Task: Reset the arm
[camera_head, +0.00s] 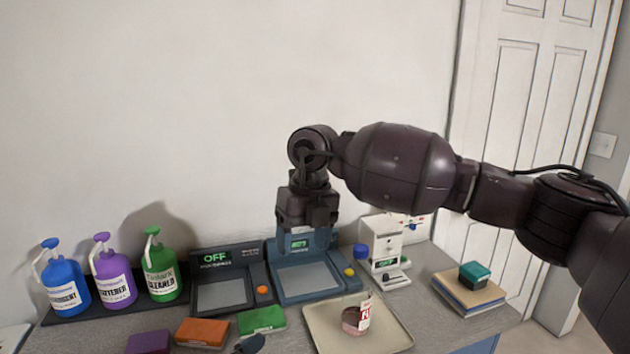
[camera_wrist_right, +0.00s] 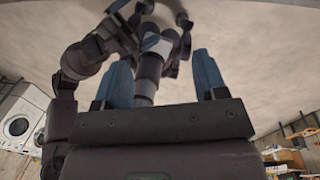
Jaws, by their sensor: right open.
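My right arm comes in from the right and reaches across the counter in the head view. My right gripper (camera_head: 308,215) hangs above the back of the blue-grey device, in front of its upright display. The right wrist view shows its two blue fingers (camera_wrist_right: 162,75) spread apart with nothing between them. That view looks back at parts of my own body. I cannot make out my left gripper in either view.
Blue (camera_head: 65,280), purple (camera_head: 115,278) and green (camera_head: 160,273) pump bottles stand at left. A dark device (camera_head: 222,292) reading OFF stands beside the blue-grey device (camera_head: 308,280). A tray (camera_head: 395,335) bears a labelled cup (camera_head: 356,318). A white machine (camera_head: 382,245) and stacked books (camera_head: 468,297) are at right.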

